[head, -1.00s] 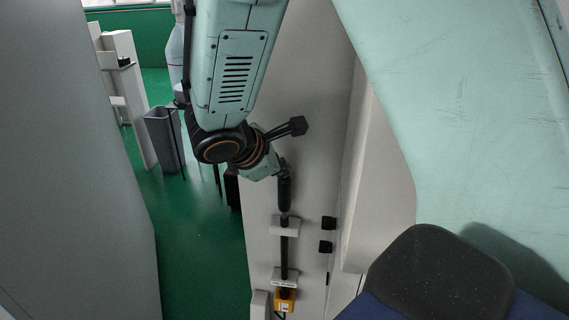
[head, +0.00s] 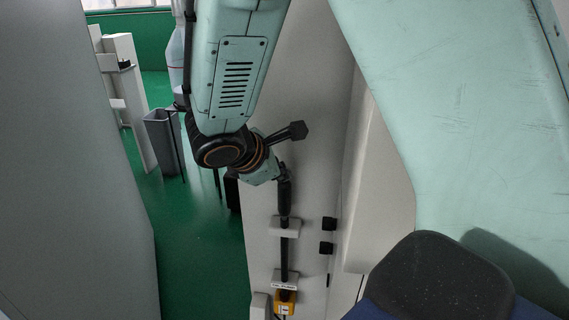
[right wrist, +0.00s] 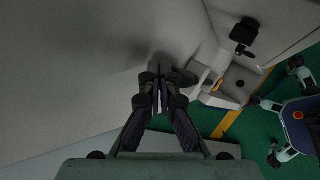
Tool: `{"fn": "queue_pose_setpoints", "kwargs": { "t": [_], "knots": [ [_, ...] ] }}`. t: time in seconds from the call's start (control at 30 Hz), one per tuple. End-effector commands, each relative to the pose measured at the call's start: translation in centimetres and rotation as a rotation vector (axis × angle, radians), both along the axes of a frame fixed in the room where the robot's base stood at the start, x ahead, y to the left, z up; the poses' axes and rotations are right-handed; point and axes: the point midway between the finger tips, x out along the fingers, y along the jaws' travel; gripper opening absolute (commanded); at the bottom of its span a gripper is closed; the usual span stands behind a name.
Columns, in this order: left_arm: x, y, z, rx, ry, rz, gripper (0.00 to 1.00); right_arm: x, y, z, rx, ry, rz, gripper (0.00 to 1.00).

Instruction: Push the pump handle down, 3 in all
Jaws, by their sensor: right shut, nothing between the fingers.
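The pump handle (head: 284,196) is an upright black bar with a thicker upper grip, in front of a pale panel in the head view. Its rod runs down past two white brackets to a yellow block (head: 285,302). My right gripper (head: 283,172) is at the top end of the grip, shut with nothing held; I cannot tell whether it touches it. In the right wrist view the shut fingers (right wrist: 164,76) are side by side, and the handle cannot be made out clearly behind them. My left gripper is out of view.
A white bracket (right wrist: 218,88) shows right of the fingers in the right wrist view. A grey bin (head: 163,141) stands on the green floor, which is open on the left.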

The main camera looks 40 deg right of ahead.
Motion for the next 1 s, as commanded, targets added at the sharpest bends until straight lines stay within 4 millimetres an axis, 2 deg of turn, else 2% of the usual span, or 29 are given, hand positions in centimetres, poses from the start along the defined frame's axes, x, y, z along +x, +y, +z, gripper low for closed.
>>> {"fn": "queue_pose_setpoints", "kwargs": {
  "t": [0.43,1.0],
  "knots": [
    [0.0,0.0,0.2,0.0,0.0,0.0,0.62,-0.1,0.0,0.1,0.003,0.003,-0.001,0.0],
    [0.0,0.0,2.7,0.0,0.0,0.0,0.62,0.0,-0.1,3.1,0.002,0.002,-0.001,0.0]
  ]
}}
